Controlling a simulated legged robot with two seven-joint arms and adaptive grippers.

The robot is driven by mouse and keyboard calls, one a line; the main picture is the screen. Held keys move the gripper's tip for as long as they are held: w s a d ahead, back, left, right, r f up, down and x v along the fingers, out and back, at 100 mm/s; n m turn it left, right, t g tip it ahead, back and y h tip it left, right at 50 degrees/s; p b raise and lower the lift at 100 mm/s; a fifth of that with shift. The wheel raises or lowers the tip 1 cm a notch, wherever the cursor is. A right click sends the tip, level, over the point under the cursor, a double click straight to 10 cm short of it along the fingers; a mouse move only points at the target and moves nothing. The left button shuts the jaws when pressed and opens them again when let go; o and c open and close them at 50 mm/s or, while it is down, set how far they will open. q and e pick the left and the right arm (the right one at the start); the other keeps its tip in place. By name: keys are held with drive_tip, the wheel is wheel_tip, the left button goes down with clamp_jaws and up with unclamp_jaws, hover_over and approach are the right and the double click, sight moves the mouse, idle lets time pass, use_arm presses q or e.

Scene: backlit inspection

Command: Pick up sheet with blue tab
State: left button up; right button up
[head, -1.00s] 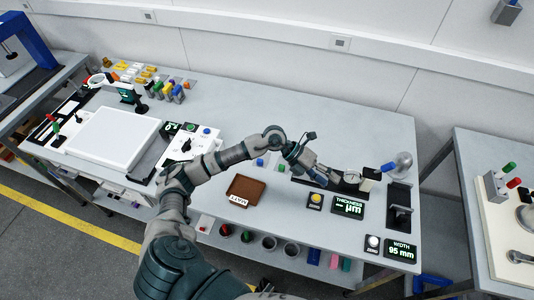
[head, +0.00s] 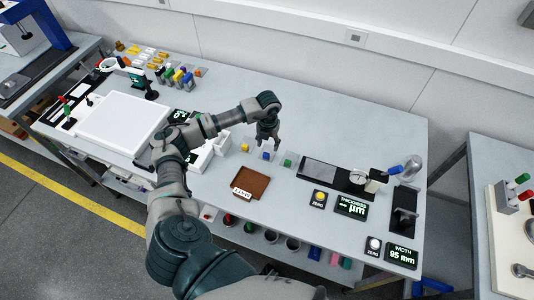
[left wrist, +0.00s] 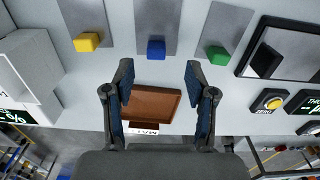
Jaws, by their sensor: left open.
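A thin grey sheet (left wrist: 158,22) lies flat with a blue tab (left wrist: 156,48) on its near edge; the tab also shows in the head view (head: 266,156). Similar sheets lie on either side, one with a yellow tab (left wrist: 87,42) and one with a green tab (left wrist: 216,55). My left gripper (left wrist: 158,72) is open and empty, pointing down. In the wrist view the blue tab sits just beyond the gap between its fingertips. In the head view the gripper (head: 269,143) hides part of the blue-tab sheet. My right gripper is not in view.
A brown tray (head: 253,183) with a label lies just in front of the tabs. A thickness gauge (head: 358,178) and yellow zero button (head: 319,197) are to the right. A white box-like device (head: 212,150) and white panel (head: 120,122) are to the left.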

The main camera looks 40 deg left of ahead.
sight(268, 151)
use_arm(q)
drive_tip(key=shift+s+a+f+p, duration=0.1)
drive_tip(key=shift+a+f+p, duration=0.1)
drive_tip(key=shift+f, duration=1.35)
drive_tip(key=shift+a+f+p, duration=0.1)
drive_tip(key=shift+f+p, duration=0.1)
drive_tip(key=shift+f, duration=1.35)
drive_tip(key=c, duration=1)
